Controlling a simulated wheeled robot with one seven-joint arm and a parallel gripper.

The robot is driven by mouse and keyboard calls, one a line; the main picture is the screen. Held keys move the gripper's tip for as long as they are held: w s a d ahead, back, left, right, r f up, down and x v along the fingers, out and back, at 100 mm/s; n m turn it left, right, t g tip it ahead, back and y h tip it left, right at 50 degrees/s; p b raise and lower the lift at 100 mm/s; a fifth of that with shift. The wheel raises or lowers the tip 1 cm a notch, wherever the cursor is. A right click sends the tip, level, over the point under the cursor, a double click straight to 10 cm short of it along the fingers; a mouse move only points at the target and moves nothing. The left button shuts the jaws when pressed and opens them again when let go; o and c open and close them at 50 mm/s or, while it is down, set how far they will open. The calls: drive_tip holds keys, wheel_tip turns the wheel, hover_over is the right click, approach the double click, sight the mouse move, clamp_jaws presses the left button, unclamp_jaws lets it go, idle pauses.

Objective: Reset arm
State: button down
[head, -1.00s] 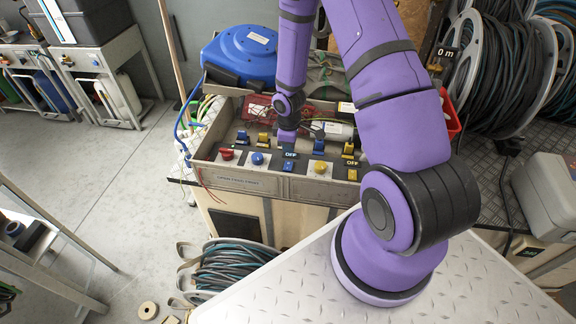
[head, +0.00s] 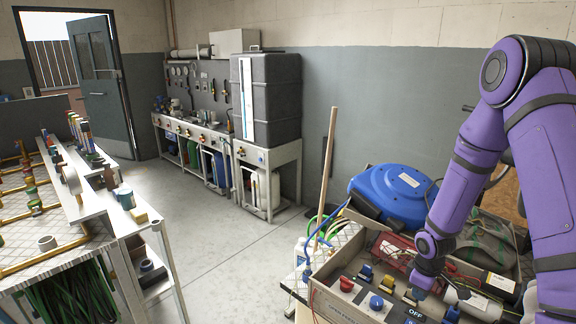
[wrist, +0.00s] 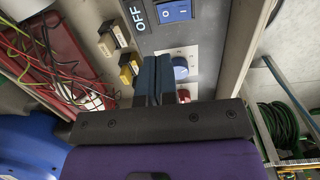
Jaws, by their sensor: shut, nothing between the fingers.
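My purple arm (head: 483,130) reaches down from the upper right of the head view, bent at the elbow. Its end is over the control panel (head: 340,300). In the wrist view my gripper (wrist: 155,75) is shut, with its dark fingers together and nothing between them. The fingertips show in front of the panel, close to a blue round knob (wrist: 180,68) and a red knob (wrist: 184,95). A blue rocker switch (wrist: 176,11) beside an OFF label (wrist: 138,16) lies further along the panel. I cannot tell whether the fingertips touch the panel.
A blue hose reel (head: 392,193) sits behind the panel, and a wooden pole (head: 326,165) stands beside it. A bench with a large dark box (head: 268,100) stands against the back wall. A rack with pipes (head: 130,228) is at left. The floor between is clear.

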drive_tip(key=s+a+r+m+t+h, duration=0.1)
drive_tip(key=s+a+r+m, duration=0.1)
drive_tip(key=r, duration=1.2)
drive_tip(key=s+a+r+m+t, duration=0.1)
drive_tip(key=s+r+m, duration=0.15)
drive_tip(key=r, duration=1.05)
drive_tip(key=s+a+r+m+t, duration=0.1)
drive_tip(key=s+a+r+m, duration=0.1)
drive_tip(key=s+r, duration=0.5)
drive_tip(key=s+a+r+m+t+y, duration=0.1)
drive_tip(key=s+a+r, duration=0.3)
drive_tip(key=s+r, duration=0.4)
drive_tip(key=shift+s+m+t, duration=0.5)
drive_tip(key=shift+s+m, duration=0.05)
drive_tip(key=shift+s, duration=1.95)
drive_tip(key=shift+r, duration=0.1)
